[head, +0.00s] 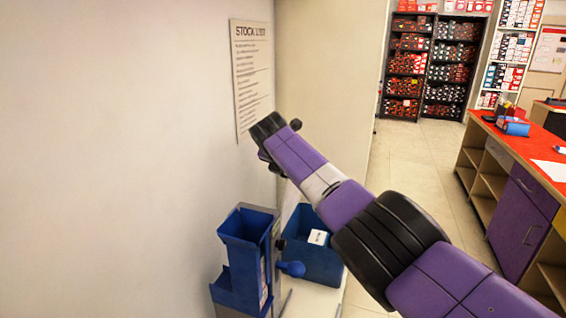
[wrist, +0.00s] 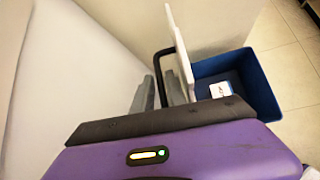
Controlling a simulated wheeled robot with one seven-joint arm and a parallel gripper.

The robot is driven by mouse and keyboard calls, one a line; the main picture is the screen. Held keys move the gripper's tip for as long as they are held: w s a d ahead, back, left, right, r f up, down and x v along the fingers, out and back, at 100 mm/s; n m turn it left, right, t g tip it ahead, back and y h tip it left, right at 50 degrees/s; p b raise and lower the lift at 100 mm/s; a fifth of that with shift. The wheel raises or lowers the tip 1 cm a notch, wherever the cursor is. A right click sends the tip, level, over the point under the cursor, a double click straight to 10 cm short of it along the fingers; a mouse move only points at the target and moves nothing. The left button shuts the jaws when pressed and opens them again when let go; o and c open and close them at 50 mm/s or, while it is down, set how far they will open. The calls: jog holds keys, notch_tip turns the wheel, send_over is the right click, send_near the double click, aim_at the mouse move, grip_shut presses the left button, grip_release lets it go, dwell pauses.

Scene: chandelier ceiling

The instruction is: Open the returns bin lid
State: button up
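A blue bin (head: 330,262) stands low against the wall in the head view, its top uncovered, with a small white box (head: 318,237) inside. The bin also shows at right in the wrist view (wrist: 258,92). A pale panel (wrist: 180,50), probably the lid, stands nearly edge-on at the bin's left side, with a dark bar handle (wrist: 159,62) on its left. My gripper (wrist: 160,80) has its grey fingers apart; the handle appears between or beyond them, and I cannot tell whether they touch it. In the head view my dark gripper (head: 266,140) is near the wall, its fingertips hidden.
A blue upright holder (head: 240,262) stands left of the bin. A stock list poster (head: 252,75) hangs on the wall by my gripper. A red-topped counter (head: 535,145) is at right, dark shelves (head: 407,65) at the back. The floor (head: 420,170) between them is clear.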

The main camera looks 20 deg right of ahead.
aim_at(288, 186)
jog(key=shift+v, duration=3.4)
jog(key=shift+s+f, duration=0.1)
jog(key=shift+f, duration=0.05)
